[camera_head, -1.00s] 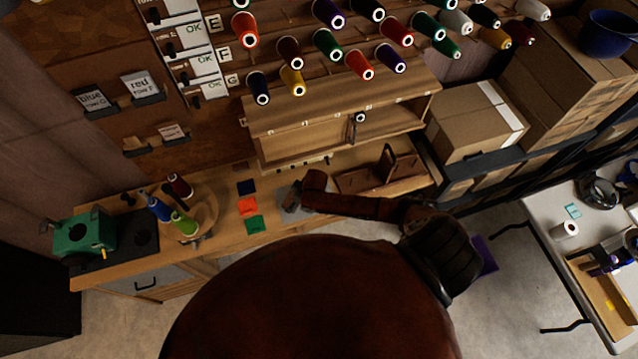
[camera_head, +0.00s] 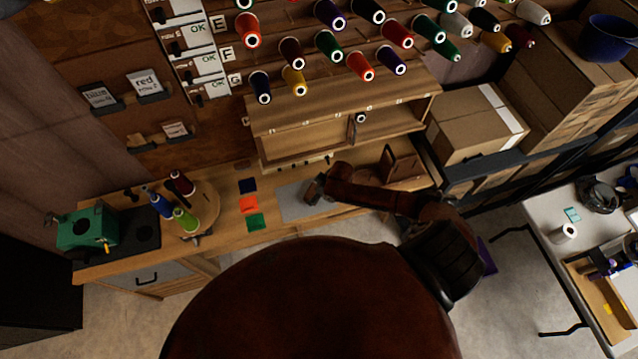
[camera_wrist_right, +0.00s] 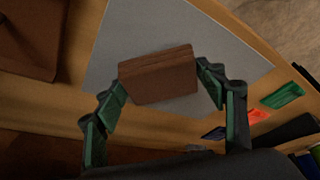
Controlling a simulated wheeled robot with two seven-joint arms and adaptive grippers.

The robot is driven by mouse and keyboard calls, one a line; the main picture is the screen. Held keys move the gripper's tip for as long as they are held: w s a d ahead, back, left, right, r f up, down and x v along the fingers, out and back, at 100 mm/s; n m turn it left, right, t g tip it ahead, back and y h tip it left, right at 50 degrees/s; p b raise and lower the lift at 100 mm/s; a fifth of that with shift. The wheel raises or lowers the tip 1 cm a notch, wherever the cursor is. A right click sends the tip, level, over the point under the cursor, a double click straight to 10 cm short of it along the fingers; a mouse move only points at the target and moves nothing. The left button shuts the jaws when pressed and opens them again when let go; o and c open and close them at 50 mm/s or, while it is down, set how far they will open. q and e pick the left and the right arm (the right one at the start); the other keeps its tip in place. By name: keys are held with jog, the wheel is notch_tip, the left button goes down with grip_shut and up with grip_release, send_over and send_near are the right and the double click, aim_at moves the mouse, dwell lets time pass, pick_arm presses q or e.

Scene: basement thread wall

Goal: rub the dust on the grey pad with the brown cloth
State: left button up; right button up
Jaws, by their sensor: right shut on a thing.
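The grey pad (camera_head: 291,201) lies flat on the wooden bench, and it fills much of the upper middle of the right wrist view (camera_wrist_right: 185,40). My right gripper (camera_head: 314,191) is over the right part of the pad in the head view. In the right wrist view my right gripper (camera_wrist_right: 160,85) is shut on the brown cloth (camera_wrist_right: 158,75), a folded brown block between its green fingers. The cloth is over the pad; I cannot tell whether it touches it. I cannot make out dust on the pad. My left gripper is not in view.
Dark blue, orange (camera_head: 249,204) and green (camera_head: 255,221) swatches lie left of the pad. A round wooden stand (camera_head: 205,205) with thread cones and a green machine (camera_head: 85,232) are farther left. A brown wooden holder (camera_head: 400,162) stands right of the pad. A wooden shelf (camera_head: 290,120) rises behind.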

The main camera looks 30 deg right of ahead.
jog(key=shift+s+d, duration=0.15)
jog(key=shift+d, duration=0.35)
jog(key=shift+s+d+r+p, duration=0.1)
jog(key=shift+r+p, duration=0.2)
jog(key=shift+p, duration=0.05)
notch_tip(320, 180, up, 2)
jog(key=shift+r+p, duration=0.1)
jog(key=shift+p, duration=0.4)
notch_tip(320, 180, up, 3)
jog(key=p, duration=0.3)
jog(key=shift+r+p, duration=0.15)
jog(key=shift+p, duration=0.15)
jog(key=shift+r, duration=1)
